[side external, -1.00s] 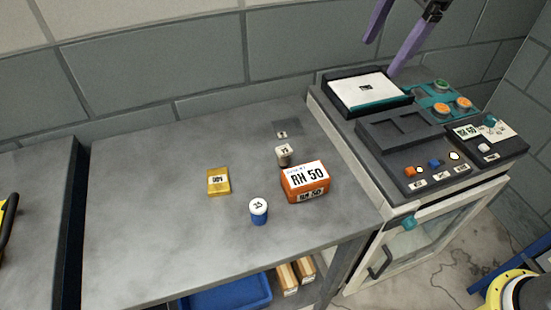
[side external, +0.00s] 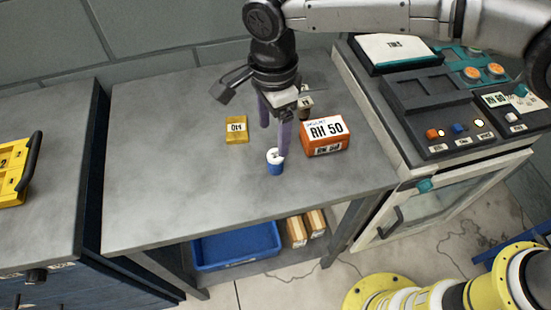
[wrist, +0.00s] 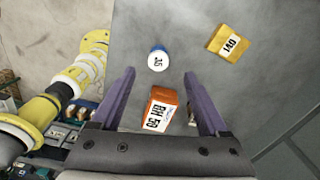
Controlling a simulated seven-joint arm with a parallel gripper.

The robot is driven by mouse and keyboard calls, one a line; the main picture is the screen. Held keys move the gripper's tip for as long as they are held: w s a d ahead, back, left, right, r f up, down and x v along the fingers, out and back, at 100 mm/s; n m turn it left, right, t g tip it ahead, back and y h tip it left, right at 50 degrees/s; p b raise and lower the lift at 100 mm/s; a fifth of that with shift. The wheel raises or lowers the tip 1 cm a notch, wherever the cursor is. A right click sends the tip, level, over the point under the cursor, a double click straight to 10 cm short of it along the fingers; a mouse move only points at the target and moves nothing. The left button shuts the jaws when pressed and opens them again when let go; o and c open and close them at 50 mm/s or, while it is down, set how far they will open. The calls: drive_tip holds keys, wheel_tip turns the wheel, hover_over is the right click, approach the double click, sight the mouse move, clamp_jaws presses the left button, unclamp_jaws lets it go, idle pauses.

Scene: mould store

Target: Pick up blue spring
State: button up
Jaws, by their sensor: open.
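The blue spring appears as a small blue cylinder with a white numbered top (side external: 275,167), upright on the grey table. My gripper (side external: 275,140) is open, its purple fingers pointing down over the table. In the side view one fingertip overlaps the top of the blue spring; I cannot tell whether they touch. In the wrist view the blue spring (wrist: 158,62) shows just beyond the open fingertips (wrist: 159,73), roughly centred between them. Nothing is held.
An orange box marked RH 50 (side external: 325,136) stands right of the blue spring. A yellow block (side external: 236,131) lies behind left. A small dark-sided piece (side external: 306,103) is partly hidden behind my gripper. The table's front left (side external: 165,200) is clear.

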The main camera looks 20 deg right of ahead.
sight(275, 155)
drive_tip(key=shift+s+d+f, duration=0.1)
drive_tip(key=shift+d+f, duration=0.05)
drive_tip(key=shift+f, duration=3.8)
clamp_jaws()
